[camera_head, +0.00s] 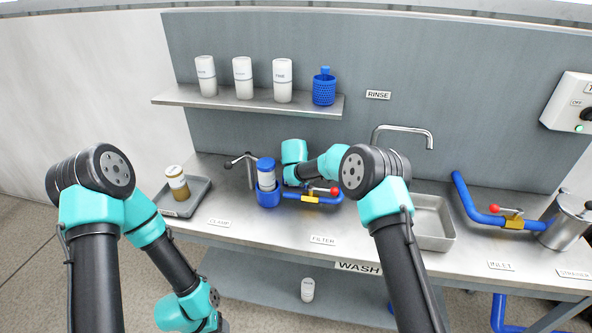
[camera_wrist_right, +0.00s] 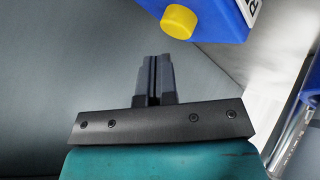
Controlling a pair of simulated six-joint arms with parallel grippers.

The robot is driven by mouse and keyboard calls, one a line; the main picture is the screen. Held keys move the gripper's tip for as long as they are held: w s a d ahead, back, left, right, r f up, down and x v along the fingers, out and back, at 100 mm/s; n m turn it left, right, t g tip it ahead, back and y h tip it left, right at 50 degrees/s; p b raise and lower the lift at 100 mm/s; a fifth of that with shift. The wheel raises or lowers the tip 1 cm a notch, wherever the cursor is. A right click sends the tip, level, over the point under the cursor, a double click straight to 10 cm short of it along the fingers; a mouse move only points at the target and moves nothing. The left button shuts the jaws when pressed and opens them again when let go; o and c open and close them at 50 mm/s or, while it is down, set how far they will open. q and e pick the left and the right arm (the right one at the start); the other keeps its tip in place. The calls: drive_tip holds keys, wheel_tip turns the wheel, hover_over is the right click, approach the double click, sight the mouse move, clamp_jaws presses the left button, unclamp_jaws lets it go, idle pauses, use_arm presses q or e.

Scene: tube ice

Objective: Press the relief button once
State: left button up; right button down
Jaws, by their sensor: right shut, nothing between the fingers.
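The yellow relief button (camera_wrist_right: 179,21) sticks out from a blue housing (camera_wrist_right: 215,15) at the top of the right wrist view. My right gripper (camera_wrist_right: 152,58) is shut and empty, its fingertips just below and left of the button in that view. A small gap shows between them. In the head view, the right wrist (camera_head: 294,152) is beside the blue filter unit (camera_head: 266,164) on the bench; the fingers and the button cannot be made out there. My left arm hangs low at the left, its gripper out of frame.
A blue pipe with a yellow valve (camera_head: 310,198) runs right of the filter. A tray (camera_head: 205,184) holds a tan-filled container (camera_head: 177,183). A sink (camera_head: 436,222) is right.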

drive_tip(key=shift+r, duration=2.45)
drive_tip(key=shift+s, duration=0.1)
